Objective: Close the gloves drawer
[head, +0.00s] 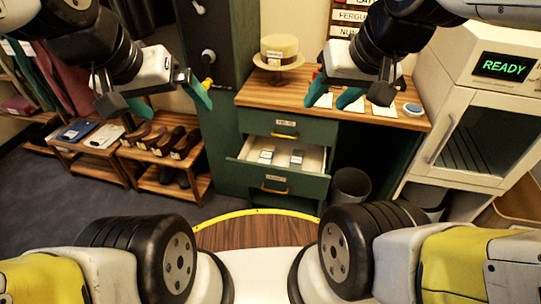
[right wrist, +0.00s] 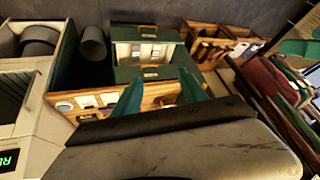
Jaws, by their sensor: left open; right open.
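A green cabinet under the wooden counter has two drawer fronts in the head view. The upper drawer (head: 301,131) is shut. The lower drawer (head: 302,186) is pulled out, showing a pale interior with a few small items; its front has a yellow handle (head: 274,188) and a label too small to read. The open drawer also shows in the right wrist view (right wrist: 122,53). My left gripper (head: 172,91) is open and empty, left of the cabinet. My right gripper (head: 334,93) is open and empty above the counter; its fingers show in the right wrist view (right wrist: 160,92). Both are apart from the drawers.
A straw hat (head: 280,47) on a stand and several papers are on the counter (head: 262,92). A dark bin (head: 350,186) stands right of the open drawer. A white cabinet (head: 478,130) reading READY is at right. Shoe benches (head: 128,165) are at left. The floor before them is clear.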

